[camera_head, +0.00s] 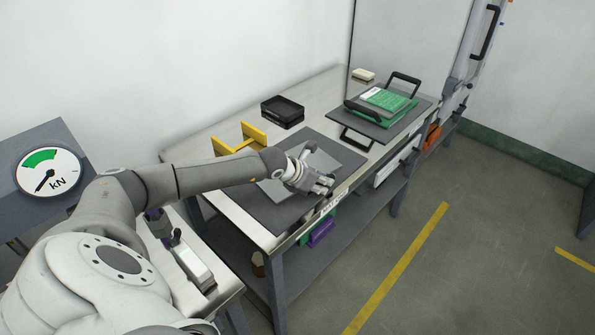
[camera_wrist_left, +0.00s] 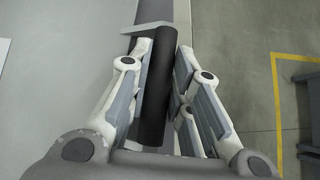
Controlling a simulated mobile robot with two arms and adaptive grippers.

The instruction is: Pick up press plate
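A flat grey plate (camera_head: 326,160), taken as the press plate, lies on a dark mat (camera_head: 248,207) on the metal bench. My left arm hides part of it. My left gripper (camera_head: 325,186) is low over the plate's front edge. In the left wrist view, my left gripper's fingers (camera_wrist_left: 164,50) come in close on both sides of a black handle bar (camera_wrist_left: 157,85) and look shut on it. A broad grey surface (camera_wrist_left: 60,100) lies left of the bar, and the floor lies to the right. I cannot tell whether the plate is lifted. My right gripper is not in view.
A dark plate (camera_head: 401,122) with black handles carries green booklets (camera_head: 388,99) farther right on the bench. A black tray (camera_head: 283,110) and a yellow holder (camera_head: 238,140) stand behind my arm. A kN dial (camera_head: 48,172) is at left. The floor in front is clear.

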